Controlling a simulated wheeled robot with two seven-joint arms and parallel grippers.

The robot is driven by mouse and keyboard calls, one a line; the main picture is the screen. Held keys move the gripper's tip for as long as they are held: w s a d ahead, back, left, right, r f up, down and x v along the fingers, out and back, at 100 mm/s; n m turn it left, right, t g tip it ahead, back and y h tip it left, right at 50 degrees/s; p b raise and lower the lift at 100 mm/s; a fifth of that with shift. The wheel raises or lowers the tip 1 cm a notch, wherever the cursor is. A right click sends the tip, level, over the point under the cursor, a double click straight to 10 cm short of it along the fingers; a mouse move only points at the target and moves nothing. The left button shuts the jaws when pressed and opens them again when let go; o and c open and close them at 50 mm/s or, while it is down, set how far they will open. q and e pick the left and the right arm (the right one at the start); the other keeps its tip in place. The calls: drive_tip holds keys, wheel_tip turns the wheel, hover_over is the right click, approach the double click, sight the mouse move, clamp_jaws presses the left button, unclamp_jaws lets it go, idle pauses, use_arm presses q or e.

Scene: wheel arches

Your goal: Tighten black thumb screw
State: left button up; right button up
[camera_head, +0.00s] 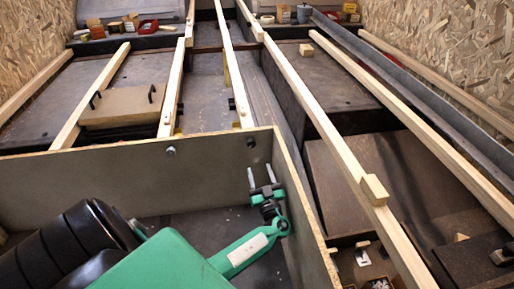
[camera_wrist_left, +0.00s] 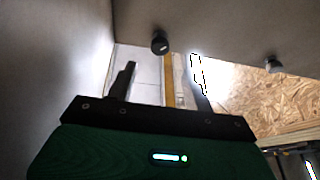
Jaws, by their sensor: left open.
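A black thumb screw (camera_head: 251,142) sits on the inner face of the grey panel, near its right corner. A round dark knob (camera_wrist_left: 160,42) shows in the left wrist view, beyond and between my fingertips. My left gripper (camera_head: 260,170) is inside the box-like enclosure, just below the screw in the picture and apart from it. Its two fingers are spread with nothing between them, as the left wrist view (camera_wrist_left: 163,70) also shows. A second knob (camera_head: 171,151) is farther left on the panel. My right gripper is not in view.
The wood-edged panel (camera_head: 80,185) and a side wall (camera_head: 300,215) enclose my left gripper. Long wooden beams (camera_head: 320,115) run away behind. A wooden block (camera_head: 374,190) lies on one beam. A second round knob (camera_wrist_left: 272,64) is at the right in the wrist view.

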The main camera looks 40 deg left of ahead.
sight(252, 146)
use_arm(q)
drive_tip(key=b+x, duration=0.1)
drive_tip(key=x, duration=0.9)
drive_tip(key=shift+w+r, duration=0.1)
drive_tip(key=shift+b, duration=0.3)
drive_tip(key=c, duration=1)
